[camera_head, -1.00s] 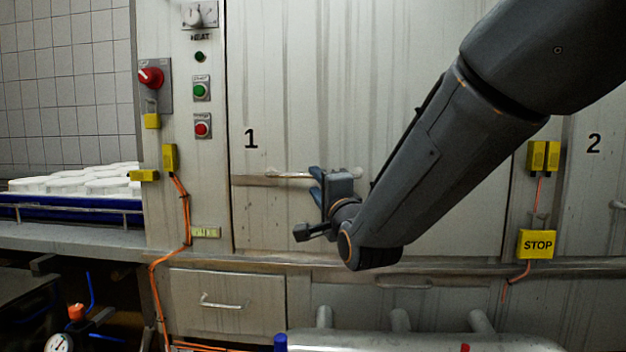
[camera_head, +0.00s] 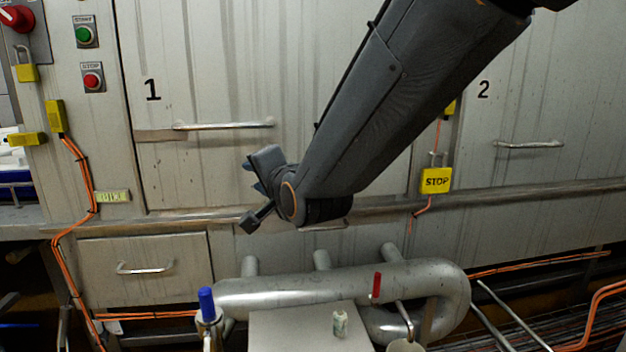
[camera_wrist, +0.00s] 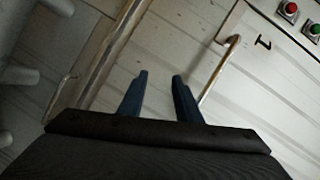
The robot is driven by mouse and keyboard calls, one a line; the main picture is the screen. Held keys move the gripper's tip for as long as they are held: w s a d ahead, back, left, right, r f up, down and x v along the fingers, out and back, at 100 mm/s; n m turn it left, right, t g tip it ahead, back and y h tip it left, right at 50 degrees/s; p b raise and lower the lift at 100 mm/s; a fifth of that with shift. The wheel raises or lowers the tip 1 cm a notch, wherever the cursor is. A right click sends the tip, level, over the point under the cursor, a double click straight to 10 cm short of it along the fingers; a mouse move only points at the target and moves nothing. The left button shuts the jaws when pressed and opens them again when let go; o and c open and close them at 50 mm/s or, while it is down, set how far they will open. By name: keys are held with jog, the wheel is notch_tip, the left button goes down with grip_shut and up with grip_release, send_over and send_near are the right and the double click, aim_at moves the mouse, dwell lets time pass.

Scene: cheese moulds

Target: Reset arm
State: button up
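My gripper (camera_head: 254,178) is in front of door 1 (camera_head: 215,80), below and near the right end of its bar handle (camera_head: 224,125). In the wrist view my gripper (camera_wrist: 160,78) shows two blue fingers apart, with nothing between them. The handle of door 1 (camera_wrist: 218,68) shows there just right of the fingers, and I see no contact with it. The door appears closed. My dark arm reaches down from the upper right and covers part of the wall between doors 1 and 2.
A metal rail (camera_head: 520,200) runs along the wall below the doors. Below stand thick pipes (camera_head: 330,285) with a red-handled lever (camera_head: 376,286) and a blue-capped fitting (camera_head: 206,303). A small container (camera_head: 340,323) sits on a pale surface (camera_head: 285,330). A yellow STOP box (camera_head: 436,180) hangs near door 2.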

jog(key=s+d+f+n+g+h, duration=0.55)
jog(key=s+d+f, duration=0.45)
jog(key=d+f, duration=0.2)
jog(key=s+d+f+n+g+h, duration=0.1)
jog(key=s+d+f+n+g, duration=0.25)
jog(key=s+d, duration=0.4)
jog(key=s+d+f+n+g+h, duration=0.2)
jog(key=s+d+g, duration=0.2)
jog(key=s, duration=0.7)
jog(key=d+r+m+p, duration=0.2)
jog(key=d+r+p, duration=0.4)
jog(key=p, duration=0.5)
jog(key=s+d+r+m+p, duration=0.1)
jog(key=d+r+m+p, duration=0.1)
jog(key=d+r+p, duration=0.3)
notch_tip(320, 180, up, 4)
jog(key=p, duration=0.6)
jog(key=shift+d, duration=0.4)
jog(key=shift+a, duration=0.15)
